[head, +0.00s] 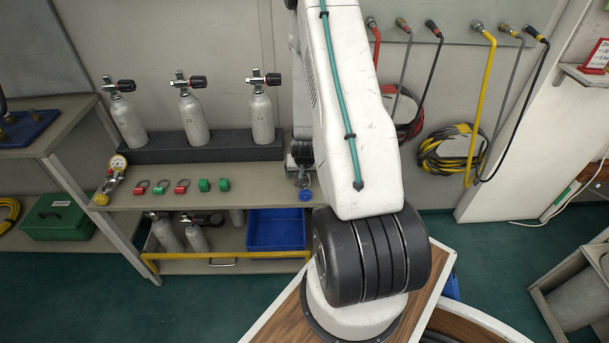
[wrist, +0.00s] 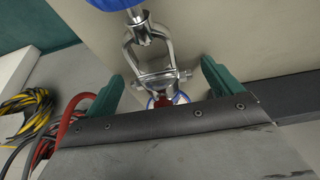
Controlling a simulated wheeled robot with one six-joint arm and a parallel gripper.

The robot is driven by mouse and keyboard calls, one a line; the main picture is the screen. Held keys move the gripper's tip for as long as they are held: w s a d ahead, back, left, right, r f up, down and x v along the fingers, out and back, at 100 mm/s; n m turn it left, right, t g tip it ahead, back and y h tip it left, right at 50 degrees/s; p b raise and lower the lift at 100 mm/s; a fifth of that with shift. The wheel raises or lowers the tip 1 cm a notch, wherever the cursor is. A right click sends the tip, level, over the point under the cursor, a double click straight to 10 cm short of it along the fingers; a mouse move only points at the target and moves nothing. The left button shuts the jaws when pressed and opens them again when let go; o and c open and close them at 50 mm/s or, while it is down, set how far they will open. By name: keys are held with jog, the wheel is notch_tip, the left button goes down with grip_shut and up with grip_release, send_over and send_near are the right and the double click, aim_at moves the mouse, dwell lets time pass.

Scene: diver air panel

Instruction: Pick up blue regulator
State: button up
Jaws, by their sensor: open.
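The blue regulator (head: 305,195) is at the right end of the bench shelf in the head view, just left of my arm. In the wrist view its blue knob (wrist: 112,4) is cut off by the top edge, and its metal yoke (wrist: 152,60) points down the picture. My gripper (wrist: 160,84) has two teal fingers, one on each side of the yoke, with a gap to each. The gripper is open and holds nothing.
On the bench (head: 250,199), red and green pieces (head: 204,185) and a gauge (head: 117,163) lie left of the regulator. Grey cylinders (head: 193,115) stand on a dark block (head: 230,146) behind. Coiled hoses (head: 452,150) hang on the wall to the right.

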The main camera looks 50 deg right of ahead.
jog(key=c, duration=1.5)
jog(key=shift+r, duration=0.15)
